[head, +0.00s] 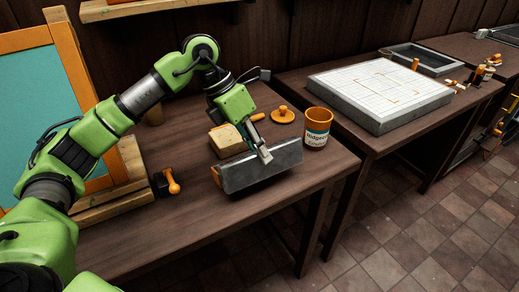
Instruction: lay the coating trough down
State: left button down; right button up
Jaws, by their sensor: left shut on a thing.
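The coating trough (250,170) is a long dark grey piece with an orange end at its left. It is at the right part of the near wooden table (120,240), near the front edge. My left gripper (265,156) is shut on the trough's upper edge, right of its middle. I cannot tell whether the trough touches the table. The gripper hides a small part of the trough. My right gripper is not in view.
Behind the trough are a pale block (228,140), an orange lid (284,115) and an orange labelled pot (317,128). A black tool with an orange handle (170,182) lies left. An orange-framed screen (45,90) stands further left. The table's front left is clear.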

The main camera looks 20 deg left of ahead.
pick_arm(q)
jog(key=shift+f+b, duration=0.35)
jog(key=shift+f, duration=0.6)
jog(key=c, duration=1.8)
grip_release()
jog(key=shift+c, duration=0.2)
jog(key=shift+a+r, duration=0.1)
jog(key=shift+a, duration=0.05)
jog(key=v, duration=0.7)
jog(key=shift+a+r, duration=0.15)
jog(key=shift+r, duration=0.25)
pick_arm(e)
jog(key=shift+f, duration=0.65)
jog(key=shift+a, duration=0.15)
